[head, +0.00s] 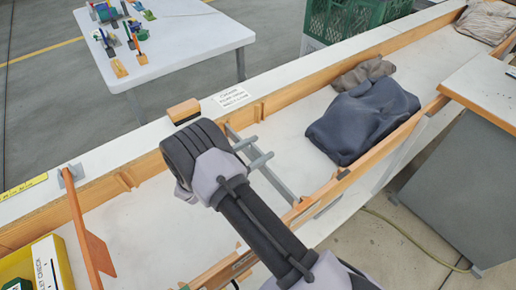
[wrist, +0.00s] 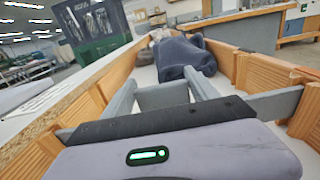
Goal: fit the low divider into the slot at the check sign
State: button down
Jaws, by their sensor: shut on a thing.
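My gripper (head: 253,151) is shut on the low divider (head: 282,185), a grey board lying across the wooden-sided trough. In the wrist view the divider (wrist: 277,104) reaches toward wooden strips on the right wall, and its left part (wrist: 67,135) reaches toward the left wall. The gripper's grey fingers (wrist: 163,95) point ahead along the trough. My wrist hides the divider's middle in the wrist view. I cannot tell whether its ends sit inside a slot. A white printed card (head: 232,97) lies on the far ledge beside the divider's far end; its print is too small to read surely.
Dark blue cloth (head: 362,117) and a grey cloth (head: 362,74) lie in the trough to the right. An orange board (head: 90,237) stands at the left. A wooden block (head: 184,111) sits on the far ledge. A yellow box (head: 50,262) is at bottom left.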

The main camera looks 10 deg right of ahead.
aim_at(256, 156)
jog(key=shift+f+b, duration=1.25)
jog(key=shift+f, duration=0.45)
jog(key=shift+c, duration=0.8)
grip_release()
jog(key=shift+r, duration=0.1)
jog(key=shift+r+p, duration=2)
jog(key=shift+r, duration=0.5)
jog(key=shift+f, duration=0.1)
